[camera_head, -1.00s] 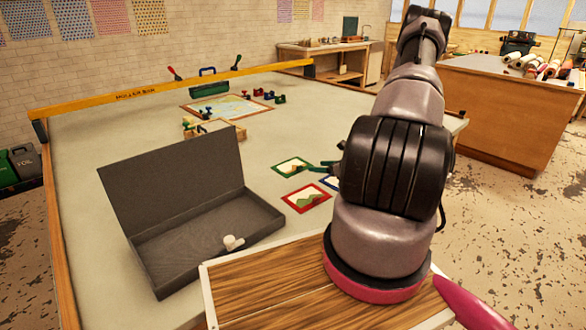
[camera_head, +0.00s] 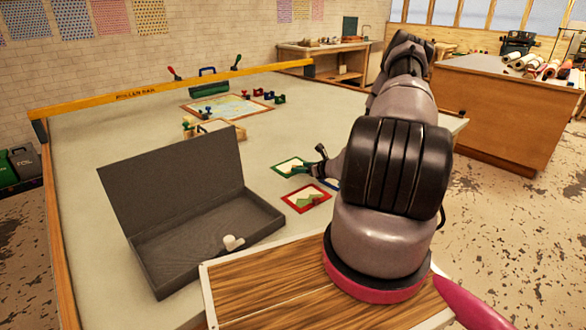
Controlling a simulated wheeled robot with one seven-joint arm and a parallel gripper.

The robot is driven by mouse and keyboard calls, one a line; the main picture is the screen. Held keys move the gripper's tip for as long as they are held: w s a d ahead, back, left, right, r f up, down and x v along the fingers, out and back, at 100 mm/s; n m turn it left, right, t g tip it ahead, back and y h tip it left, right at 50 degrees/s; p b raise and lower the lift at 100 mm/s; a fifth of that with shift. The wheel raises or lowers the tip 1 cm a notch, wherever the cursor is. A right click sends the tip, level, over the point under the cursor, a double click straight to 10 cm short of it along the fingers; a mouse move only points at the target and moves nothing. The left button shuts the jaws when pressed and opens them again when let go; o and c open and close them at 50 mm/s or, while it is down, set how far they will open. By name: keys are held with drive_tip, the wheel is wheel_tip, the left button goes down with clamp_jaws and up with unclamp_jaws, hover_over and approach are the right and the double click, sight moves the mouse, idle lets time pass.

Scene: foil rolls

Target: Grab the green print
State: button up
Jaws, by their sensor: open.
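The green-bordered print (camera_head: 286,166) lies flat on the pale table, behind a red-bordered print (camera_head: 306,198). My gripper (camera_head: 311,168) is open at the green print's right edge, with its dark fingers over or just beside that edge. Its right side is partly hidden by the fingers. I cannot tell whether they touch it. A blue-bordered print (camera_head: 331,185) shows only as a sliver, mostly hidden behind my arm.
An open grey box (camera_head: 205,235) with a raised lid and a small white item (camera_head: 232,242) inside stands at left front. A yellow rail (camera_head: 180,88) crosses the table's back. A framed map (camera_head: 228,108) and small stamps lie farther back.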

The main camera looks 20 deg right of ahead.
clamp_jaws()
drive_tip(key=shift+r, duration=0.1)
